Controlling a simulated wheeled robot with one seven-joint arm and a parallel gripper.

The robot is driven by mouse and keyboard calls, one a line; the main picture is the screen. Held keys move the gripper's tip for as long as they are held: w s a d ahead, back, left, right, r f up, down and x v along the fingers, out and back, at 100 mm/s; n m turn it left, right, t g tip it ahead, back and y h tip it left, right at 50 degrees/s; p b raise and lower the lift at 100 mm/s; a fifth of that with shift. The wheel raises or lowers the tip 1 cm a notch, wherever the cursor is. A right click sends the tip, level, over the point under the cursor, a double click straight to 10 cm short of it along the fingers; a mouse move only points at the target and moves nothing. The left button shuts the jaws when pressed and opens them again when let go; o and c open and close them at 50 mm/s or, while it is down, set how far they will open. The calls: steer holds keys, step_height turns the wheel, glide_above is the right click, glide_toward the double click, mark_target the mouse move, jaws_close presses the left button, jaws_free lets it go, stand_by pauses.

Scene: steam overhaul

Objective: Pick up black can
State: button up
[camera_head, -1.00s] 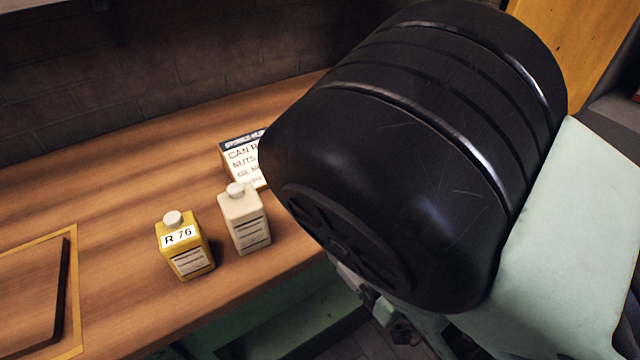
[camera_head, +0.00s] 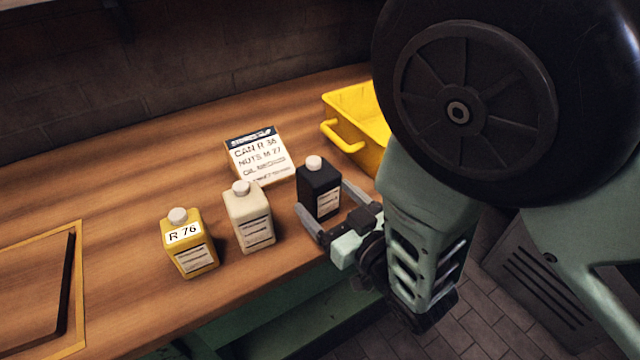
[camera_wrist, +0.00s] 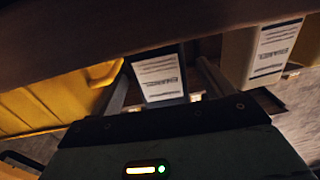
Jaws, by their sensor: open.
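The black can (camera_head: 318,190) has a white cap and a pale label and stands upright on the wooden bench near its front edge. My gripper (camera_head: 323,199) is open, with one finger on each side of the can. In the wrist view the labelled face of the black can (camera_wrist: 160,72) shows between the two fingers (camera_wrist: 165,85). I cannot tell whether either finger touches it. Part of the can's lower right side is hidden behind the gripper in the head view.
A cream can (camera_head: 248,217) stands just left of the black can, and a yellow can (camera_head: 189,246) marked R 76 stands further left. A sign (camera_head: 262,157) is behind them. A yellow bin (camera_head: 352,138) is behind right. A framed board (camera_head: 35,290) lies at left.

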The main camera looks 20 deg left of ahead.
steer(key=shift+p+x, duration=0.3)
steer(key=shift+x, duration=1.5)
steer(key=c, duration=1.4)
steer(key=shift+o, duration=0.2)
steer(key=shift+r, duration=0.1)
